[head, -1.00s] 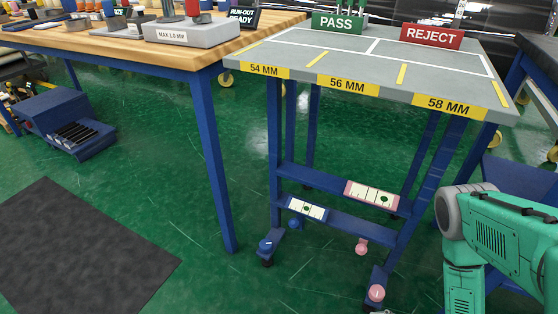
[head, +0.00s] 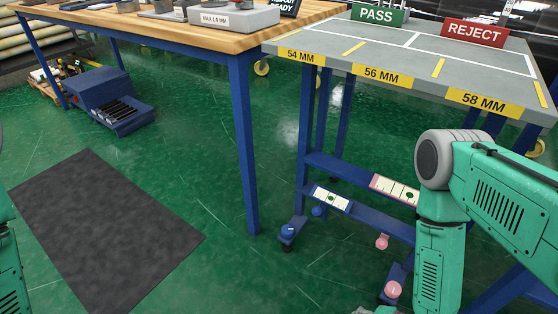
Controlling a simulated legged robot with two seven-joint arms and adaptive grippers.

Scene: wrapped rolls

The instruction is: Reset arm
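My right arm shows at the right as green links with a grey joint, in front of the sorting table (head: 440,82). A part of my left arm shows at the left edge. Neither gripper can be made out; a small grey piece at the bottom edge below the table is too cut off to identify. The sorting table has a grey top with yellow labels for 54, 56 and 58 MM, a green PASS sign (head: 378,14) and a red REJECT sign (head: 475,31). No wrapped roll shows on the visible part of the top.
A wooden workbench (head: 150,28) with blue legs stands at the upper left and bears a grey block marked MAX (head: 222,19). A blue box-like unit (head: 105,98) stands on the floor. A dark mat (head: 105,225) lies on the open green floor.

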